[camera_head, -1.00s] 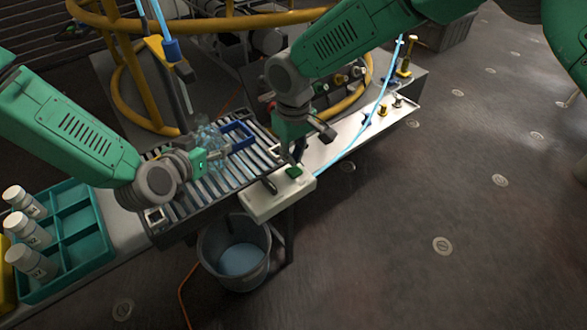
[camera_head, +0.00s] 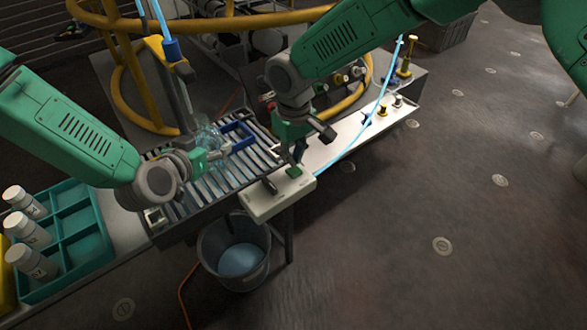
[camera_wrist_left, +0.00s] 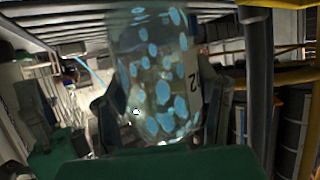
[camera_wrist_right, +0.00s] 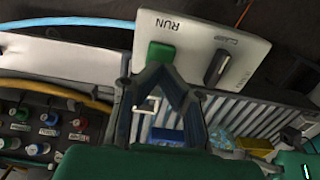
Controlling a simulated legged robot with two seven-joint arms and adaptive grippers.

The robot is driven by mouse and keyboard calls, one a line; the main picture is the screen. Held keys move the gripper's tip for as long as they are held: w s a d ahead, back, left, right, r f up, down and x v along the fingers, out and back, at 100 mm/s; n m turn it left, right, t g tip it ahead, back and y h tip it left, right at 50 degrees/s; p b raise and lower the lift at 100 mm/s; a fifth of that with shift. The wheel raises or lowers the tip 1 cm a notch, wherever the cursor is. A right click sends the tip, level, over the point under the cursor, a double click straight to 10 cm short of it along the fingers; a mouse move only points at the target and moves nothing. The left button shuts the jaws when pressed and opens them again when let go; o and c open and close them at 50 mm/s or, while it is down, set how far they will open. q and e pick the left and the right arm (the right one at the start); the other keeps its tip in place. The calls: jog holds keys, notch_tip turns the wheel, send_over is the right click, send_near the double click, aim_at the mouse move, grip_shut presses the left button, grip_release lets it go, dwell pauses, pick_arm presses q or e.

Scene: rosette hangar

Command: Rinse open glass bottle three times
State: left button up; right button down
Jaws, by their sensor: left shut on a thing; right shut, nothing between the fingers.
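A clear glass bottle (camera_head: 207,136) is over the slatted rack, with its lower outline hard to make out. In the left wrist view the bottle (camera_wrist_left: 160,75) has light-blue patches and a pale label marked "2". My left gripper (camera_head: 212,155) is shut on the bottle, its fingers on either side of it. My right gripper (camera_head: 299,156) is shut and empty above the white control box (camera_head: 265,203). In the right wrist view its closed fingertips (camera_wrist_right: 160,74) are right by the green button (camera_wrist_right: 161,52) beside the word RUN. I cannot tell whether they touch it.
A blue frame (camera_head: 238,131) lies on the slatted rack (camera_head: 233,175). A bucket with blue liquid (camera_head: 241,260) stands below. A teal crate (camera_head: 82,235) with white bottles (camera_head: 30,232) is at left. A yellow ring rail (camera_head: 125,95) and blue hose (camera_head: 357,142) are close by.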

jog(key=shift+f, duration=1.5)
dwell(1.2)
jog(key=shift+r, duration=0.1)
dwell(4.8)
jog(key=shift+r, duration=1.5)
